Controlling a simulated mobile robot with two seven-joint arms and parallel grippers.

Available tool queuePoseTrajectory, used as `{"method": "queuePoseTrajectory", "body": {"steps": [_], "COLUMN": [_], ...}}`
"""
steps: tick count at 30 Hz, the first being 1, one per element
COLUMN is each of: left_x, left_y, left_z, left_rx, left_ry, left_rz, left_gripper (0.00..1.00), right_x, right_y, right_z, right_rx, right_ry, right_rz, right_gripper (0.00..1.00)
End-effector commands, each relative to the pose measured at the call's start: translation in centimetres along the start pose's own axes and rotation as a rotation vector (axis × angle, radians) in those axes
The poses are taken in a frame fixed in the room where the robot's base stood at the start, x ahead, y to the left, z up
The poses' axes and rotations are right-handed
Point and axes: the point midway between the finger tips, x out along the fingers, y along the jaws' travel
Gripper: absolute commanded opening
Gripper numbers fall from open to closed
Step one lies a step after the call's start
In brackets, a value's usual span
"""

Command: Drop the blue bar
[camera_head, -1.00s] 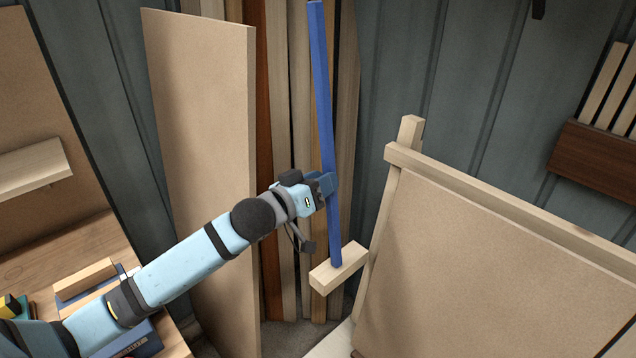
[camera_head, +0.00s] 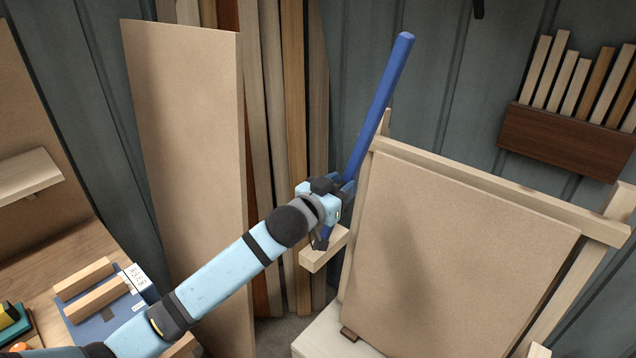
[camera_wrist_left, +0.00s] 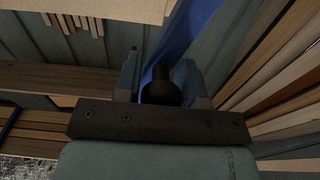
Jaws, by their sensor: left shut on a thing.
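The blue bar (camera_head: 379,106) is long and straight and leans with its top to the right in the head view. My left gripper (camera_head: 343,188) is shut on it in its lower part. The bar's lower end is mostly hidden behind my gripper and comes down near a pale wooden block (camera_head: 322,252); I cannot tell whether they touch. In the left wrist view the bar (camera_wrist_left: 190,32) runs up and away between the fingers of my left gripper (camera_wrist_left: 165,85). My right gripper is not in view.
A large board on a wooden frame (camera_head: 450,230) stands close to the right of the gripper. A tall panel (camera_head: 185,150) and upright planks (camera_head: 270,120) stand to the left and behind. A brown wall box (camera_head: 565,140) holds several sticks. A workbench (camera_head: 60,245) is at the left.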

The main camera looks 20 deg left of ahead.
Motion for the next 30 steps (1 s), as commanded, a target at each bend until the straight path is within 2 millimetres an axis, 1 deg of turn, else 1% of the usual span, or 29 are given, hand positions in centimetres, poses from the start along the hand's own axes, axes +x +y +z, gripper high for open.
{"method": "queuePoseTrajectory", "body": {"steps": [1,3,8,15,22,30], "left_x": [0.3,0.5,0.5,0.5,0.5,0.5], "left_y": [1.4,2.8,6.0,10.3,13.6,16.2], "left_z": [0.5,1.1,2.8,6.2,10.3,15.6], "left_rx": [0.031,0.098,0.251,0.481,0.701,0.951], "left_ry": [-0.001,-0.002,-0.002,-0.002,-0.002,-0.003], "left_rz": [0.007,0.007,0.007,0.006,0.006,0.006], "left_gripper": [0.00,0.00,0.00,0.00,0.00,0.00], "right_x": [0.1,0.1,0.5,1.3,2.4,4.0], "right_y": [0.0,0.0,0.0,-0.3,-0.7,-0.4], "right_z": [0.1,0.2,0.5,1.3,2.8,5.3], "right_rx": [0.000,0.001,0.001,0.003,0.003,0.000], "right_ry": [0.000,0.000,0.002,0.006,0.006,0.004], "right_rz": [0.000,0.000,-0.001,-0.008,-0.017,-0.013], "right_gripper": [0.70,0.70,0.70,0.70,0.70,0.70]}}
